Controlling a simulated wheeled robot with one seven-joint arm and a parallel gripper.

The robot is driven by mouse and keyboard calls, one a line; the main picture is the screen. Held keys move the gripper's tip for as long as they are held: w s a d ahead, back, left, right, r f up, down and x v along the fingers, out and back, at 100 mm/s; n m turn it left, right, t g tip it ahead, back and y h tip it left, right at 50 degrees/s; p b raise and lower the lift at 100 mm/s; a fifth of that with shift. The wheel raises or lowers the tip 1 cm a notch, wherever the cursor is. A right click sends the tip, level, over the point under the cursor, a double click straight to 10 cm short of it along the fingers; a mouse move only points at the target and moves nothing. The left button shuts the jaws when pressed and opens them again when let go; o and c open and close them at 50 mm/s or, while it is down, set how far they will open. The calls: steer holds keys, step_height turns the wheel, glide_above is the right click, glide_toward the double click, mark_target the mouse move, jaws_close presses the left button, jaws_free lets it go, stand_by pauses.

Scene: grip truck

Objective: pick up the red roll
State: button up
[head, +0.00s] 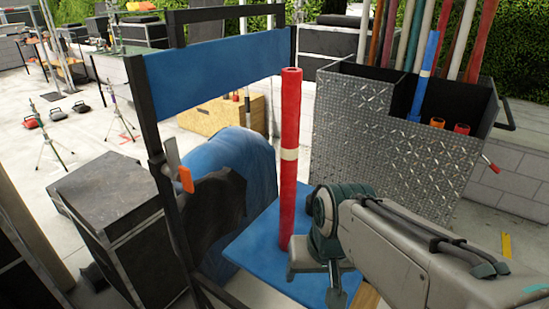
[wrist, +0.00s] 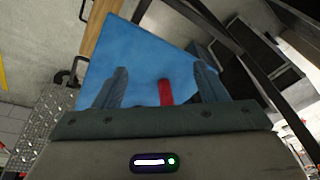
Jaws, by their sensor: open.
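The red roll (head: 290,185) is a tall, thin red tube with a pale band around its middle. It stands upright on a blue platform (head: 252,244) in the head view. My gripper (head: 316,268) is low, close to the right of the roll's lower end. In the wrist view my gripper (wrist: 160,80) is open, with one finger on each side. A short red piece of the roll (wrist: 166,92) shows between the fingers, nearer the right one; the rest of it is hidden there. I cannot tell whether a finger touches it.
A dark frame with a blue panel (head: 215,82) rises behind and left of the roll. A blue bundle (head: 236,165) lies left of it. A diamond-plate bin (head: 385,150) with several tubes stands at right. Black cases (head: 110,195) are at left.

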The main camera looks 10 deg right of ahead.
steer(key=w+a+r+m+y, duration=0.2)
steer(key=w+r+m+y, duration=0.15)
steer(key=m, duration=0.45)
steer(key=m+t+y, duration=0.5)
steer(key=m+t, duration=0.8)
steer(key=m, duration=0.7)
glide_toward(299, 95)
steer(key=w, duration=0.1)
steer(key=p+x, duration=0.1)
steer(key=x, duration=0.6)
steer(key=shift+w+a+f, duration=0.15)
steer(key=shift+w+a, duration=0.15)
steer(key=p+x, duration=0.1)
steer(key=x, duration=0.3)
steer(key=shift+a+p, duration=0.25)
steer(key=shift+p, duration=0.05)
steer(key=shift+w+a, duration=0.25)
steer(key=shift+w, duration=0.2)
jaws_close()
